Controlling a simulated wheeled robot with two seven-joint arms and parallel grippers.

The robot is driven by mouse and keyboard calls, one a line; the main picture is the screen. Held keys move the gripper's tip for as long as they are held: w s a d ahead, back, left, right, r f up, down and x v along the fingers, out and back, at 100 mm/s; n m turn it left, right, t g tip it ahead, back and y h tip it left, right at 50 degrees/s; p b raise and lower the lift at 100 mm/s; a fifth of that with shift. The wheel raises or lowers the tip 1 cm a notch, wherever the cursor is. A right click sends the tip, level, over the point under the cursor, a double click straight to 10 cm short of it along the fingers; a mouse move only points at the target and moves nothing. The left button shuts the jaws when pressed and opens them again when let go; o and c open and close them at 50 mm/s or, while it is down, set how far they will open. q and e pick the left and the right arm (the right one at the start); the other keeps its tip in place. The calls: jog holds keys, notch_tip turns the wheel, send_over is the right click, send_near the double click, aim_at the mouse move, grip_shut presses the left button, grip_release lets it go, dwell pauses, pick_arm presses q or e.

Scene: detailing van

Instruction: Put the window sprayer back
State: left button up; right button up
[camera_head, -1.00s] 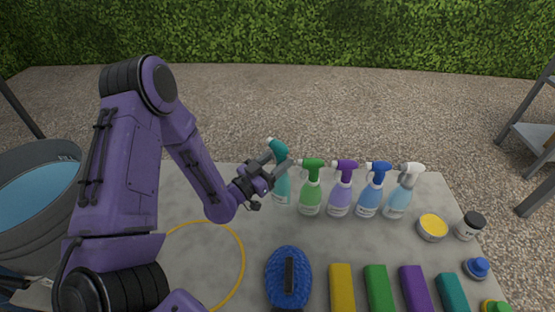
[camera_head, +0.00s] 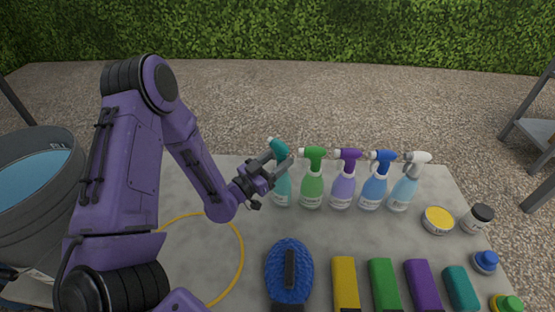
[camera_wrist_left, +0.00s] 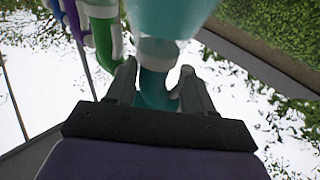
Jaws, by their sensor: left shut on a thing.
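The window sprayer, a teal spray bottle (camera_head: 282,190), is at the left end of a row of spray bottles on the grey table (camera_head: 350,237). My left gripper (camera_head: 279,165) is shut on it at the neck, below the teal spray head. The bottle is upright or nearly so. I cannot tell whether its base touches the table. In the left wrist view the fingers (camera_wrist_left: 158,88) sit on both sides of the teal neck (camera_wrist_left: 155,85). My right gripper is not in view.
A green-topped bottle (camera_head: 312,185) stands close on the right, then purple (camera_head: 342,190), blue (camera_head: 373,190) and white-topped (camera_head: 404,190) ones. A yellow hose loop (camera_head: 240,245) and a tub (camera_head: 35,195) are left.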

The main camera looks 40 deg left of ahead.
pick_arm(q)
jog(key=shift+f+b, duration=0.4)
jog(key=shift+f, duration=0.1)
jog(key=o, duration=1.7)
jog(key=shift+c, duration=0.2)
jog(key=shift+s, duration=0.15)
jog(key=r+v, duration=0.1)
jog(key=v, duration=1)
jog(key=shift+s+r, duration=0.4)
jog(key=shift+r, duration=0.05)
jog(key=shift+a, duration=0.1)
